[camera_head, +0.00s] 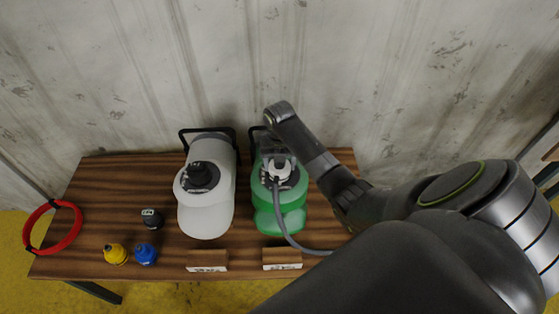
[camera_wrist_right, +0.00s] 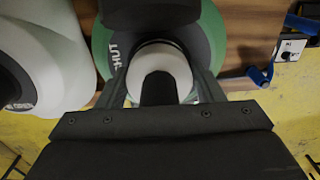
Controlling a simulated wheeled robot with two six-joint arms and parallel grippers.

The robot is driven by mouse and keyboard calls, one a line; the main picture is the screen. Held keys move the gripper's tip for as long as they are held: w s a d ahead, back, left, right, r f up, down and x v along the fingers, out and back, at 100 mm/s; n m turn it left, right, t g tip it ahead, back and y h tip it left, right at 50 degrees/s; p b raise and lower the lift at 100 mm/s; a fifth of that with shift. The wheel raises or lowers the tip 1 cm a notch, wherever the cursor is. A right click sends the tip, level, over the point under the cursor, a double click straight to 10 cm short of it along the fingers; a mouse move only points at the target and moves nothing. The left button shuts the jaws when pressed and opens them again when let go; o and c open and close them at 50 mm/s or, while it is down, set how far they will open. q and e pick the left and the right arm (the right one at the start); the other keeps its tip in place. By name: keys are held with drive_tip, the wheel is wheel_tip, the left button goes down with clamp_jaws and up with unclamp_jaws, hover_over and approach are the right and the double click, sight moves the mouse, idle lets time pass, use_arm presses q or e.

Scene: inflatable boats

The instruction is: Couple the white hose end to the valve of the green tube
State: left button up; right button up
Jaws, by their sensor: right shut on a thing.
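The green tube (camera_head: 281,218) lies on the wooden table beside a white tube, with a dark round valve (camera_wrist_right: 117,60) on top. The lettering on the valve in the wrist view seems to end in "HUT". The white hose end (camera_head: 279,171) is over this valve, and a grey hose (camera_head: 282,228) curves down and right from it. My right gripper (camera_wrist_right: 160,88) is shut on the white hose end (camera_wrist_right: 160,58), a finger on each side. I cannot tell whether the hose end is seated on the valve or just above it. My left gripper is out of view.
The white tube (camera_head: 207,213) with a black valve (camera_head: 201,177) stands close on the left. A black cap (camera_head: 152,218), a yellow cap (camera_head: 116,254), a blue cap (camera_head: 146,253) and a red ring (camera_head: 66,243) are further left. Small wooden blocks (camera_head: 207,259) line the front edge.

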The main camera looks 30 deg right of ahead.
drive_tip(key=shift+r+m+p, duration=0.25)
drive_tip(key=shift+m+p, duration=0.55)
drive_tip(key=shift+p, duration=0.05)
drive_tip(key=shift+m+p, duration=0.65)
drive_tip(key=shift+m, duration=0.15)
drive_tip(key=shift+f+m, duration=0.1)
drive_tip(key=shift+m, duration=0.3)
drive_tip(key=shift+f, duration=0.15)
